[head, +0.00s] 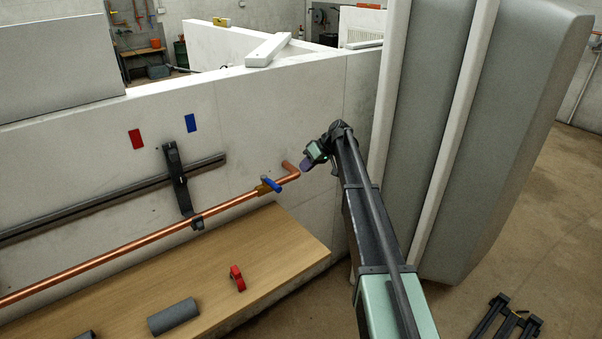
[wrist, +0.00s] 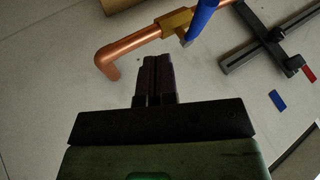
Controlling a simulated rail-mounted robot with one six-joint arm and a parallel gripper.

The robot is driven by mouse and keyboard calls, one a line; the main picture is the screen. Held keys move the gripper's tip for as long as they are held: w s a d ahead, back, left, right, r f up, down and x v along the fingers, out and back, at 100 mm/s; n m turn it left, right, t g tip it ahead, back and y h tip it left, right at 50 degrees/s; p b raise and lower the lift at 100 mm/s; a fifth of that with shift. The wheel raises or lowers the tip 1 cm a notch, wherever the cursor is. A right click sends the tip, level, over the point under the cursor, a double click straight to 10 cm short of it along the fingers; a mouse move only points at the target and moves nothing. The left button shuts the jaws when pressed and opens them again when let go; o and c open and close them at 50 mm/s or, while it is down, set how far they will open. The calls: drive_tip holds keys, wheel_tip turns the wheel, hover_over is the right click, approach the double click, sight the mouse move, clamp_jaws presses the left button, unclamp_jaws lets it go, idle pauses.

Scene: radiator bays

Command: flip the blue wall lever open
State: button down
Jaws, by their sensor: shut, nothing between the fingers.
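The blue lever (head: 272,185) sits on a brass valve (head: 263,188) in the copper pipe, near the pipe's bent right end on the white wall. In the wrist view the lever (wrist: 202,18) shows at the top, joined to the brass valve body (wrist: 176,22); its upper end is cut off by the frame edge. My gripper (head: 306,167) is to the right of the lever, near the pipe's elbow, and touches neither as far as I can tell. In the wrist view my gripper's dark fingers (wrist: 157,62) are together and empty, below the valve.
The copper pipe (head: 120,256) runs along the wall, held by a black bracket (head: 178,180) on a dark rail. A wooden bench (head: 285,245) below bears a red clamp-like part (head: 237,278) and a grey cylinder (head: 173,316). Large grey panels (head: 440,120) stand close at right.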

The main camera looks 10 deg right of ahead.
sight(271, 184)
drive_tip(key=a+f+b, duration=0.4)
drive_tip(key=a+f, duration=0.1)
drive_tip(key=a, duration=0.3)
drive_tip(key=shift+s+a, duration=0.1)
drive_tip(key=shift+s, duration=0.15)
